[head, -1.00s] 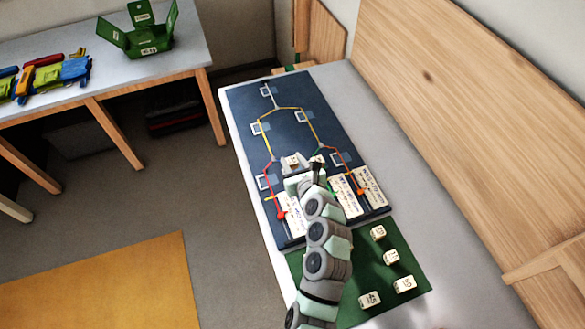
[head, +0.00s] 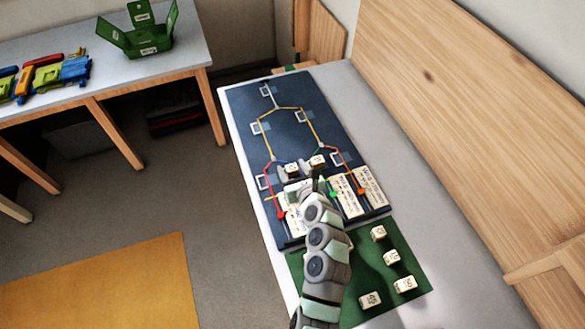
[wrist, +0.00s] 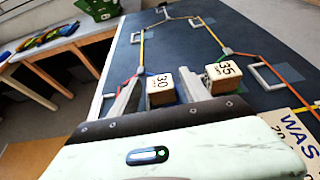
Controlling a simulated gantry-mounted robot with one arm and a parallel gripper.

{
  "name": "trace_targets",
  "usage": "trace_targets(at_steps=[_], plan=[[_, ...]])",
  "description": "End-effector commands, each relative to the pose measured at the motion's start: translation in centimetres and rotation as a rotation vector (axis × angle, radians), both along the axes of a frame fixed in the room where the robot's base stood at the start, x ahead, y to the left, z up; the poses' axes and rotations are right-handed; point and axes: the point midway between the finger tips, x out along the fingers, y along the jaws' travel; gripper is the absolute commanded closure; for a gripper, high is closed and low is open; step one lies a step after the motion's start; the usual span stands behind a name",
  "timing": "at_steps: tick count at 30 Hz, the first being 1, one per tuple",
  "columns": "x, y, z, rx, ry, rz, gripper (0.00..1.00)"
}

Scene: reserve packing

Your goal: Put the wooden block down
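The wooden block marked 30 (wrist: 160,88) is between the two fingers of my gripper (wrist: 162,84) in the wrist view. The block (head: 292,170) also shows between the fingertips in the head view. My gripper (head: 293,170) is low over the dark blue board (head: 265,97). The fingers stand on either side of the block, with thin gaps showing, so it looks open around it. The block looks upright and at the board's surface; its underside is hidden. A second block marked 35 (wrist: 223,76) sits just right of the right finger.
A green mat (head: 371,256) holds several numbered blocks near the front. Printed cards (head: 370,186) and coloured lines lie on the board. A side table (head: 95,45) at the left carries an open green box (head: 147,32). A wooden panel (head: 470,110) bounds the right.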

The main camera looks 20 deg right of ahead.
Motion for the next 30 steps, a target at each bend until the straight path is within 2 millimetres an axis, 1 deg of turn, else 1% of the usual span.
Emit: trace_targets(at_steps=[5,8,11,17,24,27,30], plan=[[0.0,0.0,0.0,0.000,0.000,0.000,0.45],[0.0,0.0,0.5,-0.003,0.000,0.001,0.45],[-0.9,0.0,0.6,0.000,-0.001,-0.002,0.45],[-3.9,0.0,1.9,0.002,-0.003,-0.006,0.45],[-7.9,0.2,3.5,0.001,-0.002,-0.006,0.45],[-9.3,0.3,4.1,0.001,-0.001,-0.005,0.45],[-10.2,0.3,4.5,0.001,-0.001,-0.004,0.45]])
